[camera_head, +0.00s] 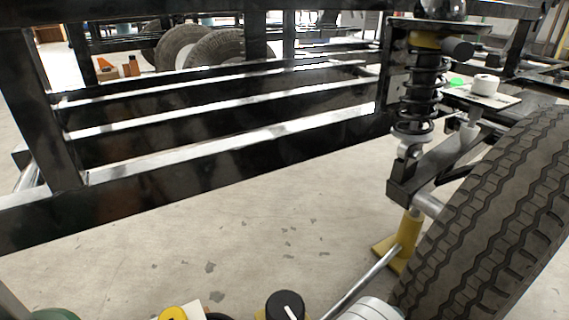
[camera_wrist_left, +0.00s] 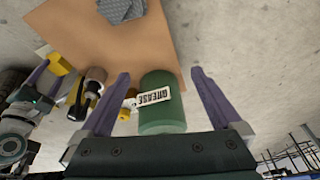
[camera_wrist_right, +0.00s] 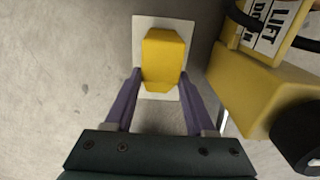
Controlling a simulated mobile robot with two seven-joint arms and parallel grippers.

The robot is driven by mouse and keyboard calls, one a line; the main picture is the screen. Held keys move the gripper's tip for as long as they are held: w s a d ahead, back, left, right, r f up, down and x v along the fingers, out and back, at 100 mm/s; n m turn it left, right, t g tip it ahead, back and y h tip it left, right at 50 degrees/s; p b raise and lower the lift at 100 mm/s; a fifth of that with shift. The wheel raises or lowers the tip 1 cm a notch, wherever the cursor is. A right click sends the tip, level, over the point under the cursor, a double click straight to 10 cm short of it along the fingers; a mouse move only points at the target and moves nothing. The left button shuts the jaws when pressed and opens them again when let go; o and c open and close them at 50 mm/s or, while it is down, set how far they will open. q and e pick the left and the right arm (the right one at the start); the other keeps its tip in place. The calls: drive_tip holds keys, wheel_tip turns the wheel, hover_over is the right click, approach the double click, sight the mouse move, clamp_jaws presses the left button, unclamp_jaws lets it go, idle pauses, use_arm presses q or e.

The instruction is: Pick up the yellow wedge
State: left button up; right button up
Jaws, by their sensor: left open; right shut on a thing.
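The yellow wedge (camera_wrist_right: 163,52) sits between the fingertips of my right gripper (camera_wrist_right: 161,82) in the right wrist view. The gripper is shut on it. A white plate (camera_wrist_right: 142,30) shows behind the wedge; I cannot tell whether they touch. The left wrist view also shows the wedge (camera_wrist_left: 58,64), at the left beside a purple finger of my right gripper. My left gripper (camera_wrist_left: 160,76) is open, with its fingers on either side of a green grease can (camera_wrist_left: 162,120); I cannot tell whether they touch it. I cannot make out the wedge in the head view.
A yellow box (camera_wrist_right: 255,85) with a black knob (camera_wrist_right: 298,138) and a "LIFT DOWN" label (camera_wrist_right: 268,22) stands close right of my right gripper. Brown board (camera_wrist_left: 120,45) lies under the items. Ahead are a black frame (camera_head: 230,150), a spring (camera_head: 422,90) and a tyre (camera_head: 500,220).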

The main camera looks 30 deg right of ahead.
clamp_jaws()
idle(0.6)
